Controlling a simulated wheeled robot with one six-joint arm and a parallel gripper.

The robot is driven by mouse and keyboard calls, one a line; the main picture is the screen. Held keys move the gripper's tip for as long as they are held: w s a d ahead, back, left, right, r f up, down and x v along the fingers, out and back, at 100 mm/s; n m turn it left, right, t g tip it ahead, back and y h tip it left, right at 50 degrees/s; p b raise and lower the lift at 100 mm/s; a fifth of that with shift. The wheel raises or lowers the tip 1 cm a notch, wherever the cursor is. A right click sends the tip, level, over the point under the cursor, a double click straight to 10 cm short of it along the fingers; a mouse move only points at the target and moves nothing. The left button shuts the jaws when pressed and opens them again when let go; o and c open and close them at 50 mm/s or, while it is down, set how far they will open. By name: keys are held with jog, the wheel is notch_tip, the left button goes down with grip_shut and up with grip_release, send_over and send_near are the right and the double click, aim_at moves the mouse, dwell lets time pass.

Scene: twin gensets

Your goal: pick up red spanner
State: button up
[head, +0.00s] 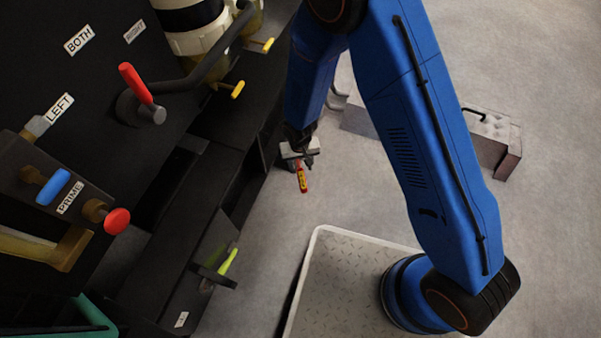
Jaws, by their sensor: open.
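A small red piece with yellow on it (303,179), which looks like the red spanner, shows just below my gripper (300,158). It is short and narrow and runs nearly up and down in the picture. Its upper end meets or passes under the gripper's tips, and that end is hidden. My gripper is small in view and open. I cannot tell whether the red piece lies between the fingers or beneath them, nor how high it is above the floor.
A dark genset frame fills the left, with a red-handled selector lever (136,84), a red knob (117,221) and a yellow-green lever (228,261). A grey metal box (495,150) stands on the floor at right, partly behind my arm.

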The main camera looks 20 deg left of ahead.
aim_at(301, 171)
jog(key=shift+f, duration=2)
jog(key=shift+c, duration=0.3)
grip_shut()
jog(key=shift+w+r, duration=0.1)
jog(key=shift+r, duration=0.05)
